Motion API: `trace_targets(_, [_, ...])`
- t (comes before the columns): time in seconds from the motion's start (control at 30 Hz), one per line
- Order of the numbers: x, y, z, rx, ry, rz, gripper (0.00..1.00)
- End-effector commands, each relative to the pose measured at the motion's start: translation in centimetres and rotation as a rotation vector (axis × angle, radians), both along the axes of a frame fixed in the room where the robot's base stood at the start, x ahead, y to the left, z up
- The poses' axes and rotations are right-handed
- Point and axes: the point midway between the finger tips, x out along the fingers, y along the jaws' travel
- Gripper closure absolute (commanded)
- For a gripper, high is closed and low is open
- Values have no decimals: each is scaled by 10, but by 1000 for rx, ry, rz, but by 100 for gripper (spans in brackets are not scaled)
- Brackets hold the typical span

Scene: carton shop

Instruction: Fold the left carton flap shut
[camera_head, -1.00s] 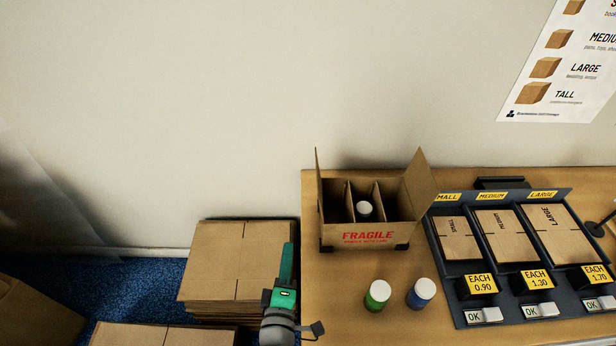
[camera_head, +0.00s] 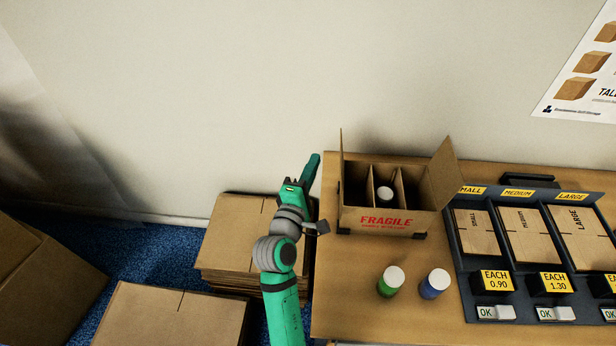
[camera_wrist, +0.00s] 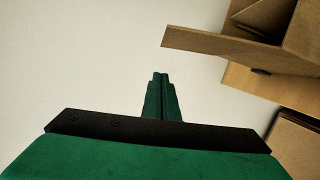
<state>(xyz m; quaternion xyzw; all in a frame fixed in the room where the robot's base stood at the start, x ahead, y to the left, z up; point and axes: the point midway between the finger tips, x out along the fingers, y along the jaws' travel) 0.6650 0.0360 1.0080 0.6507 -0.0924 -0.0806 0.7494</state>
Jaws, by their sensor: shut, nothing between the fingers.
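The open carton (camera_head: 386,221) marked FRAGILE stands on the table. Its left flap (camera_head: 342,170) stands upright and its right flap (camera_head: 443,172) leans outward. Dividers split the inside, and a white-capped bottle (camera_head: 385,194) stands in a middle compartment. My gripper (camera_head: 313,165) is shut and empty, just left of the carton and apart from the left flap. In the wrist view my gripper (camera_wrist: 161,78) points at the wall, with the left flap (camera_wrist: 220,46) to its upper right.
A green bottle (camera_head: 391,281) and a blue bottle (camera_head: 434,284) stand in front of the carton. A dark rack (camera_head: 470,262) of flat cartons is at the right. Stacked cardboard (camera_head: 232,235) lies left of the table (camera_head: 345,290). The wall is behind.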

Motion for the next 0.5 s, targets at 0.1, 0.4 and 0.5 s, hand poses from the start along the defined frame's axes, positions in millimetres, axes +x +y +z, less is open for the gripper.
trace_targets(0.1, [23,-6,2,1,-3,-1,100])
trace_targets(0.4, [26,-40,5,1,0,-1,100])
trace_targets(0.5, [26,-44,6,1,0,1,100])
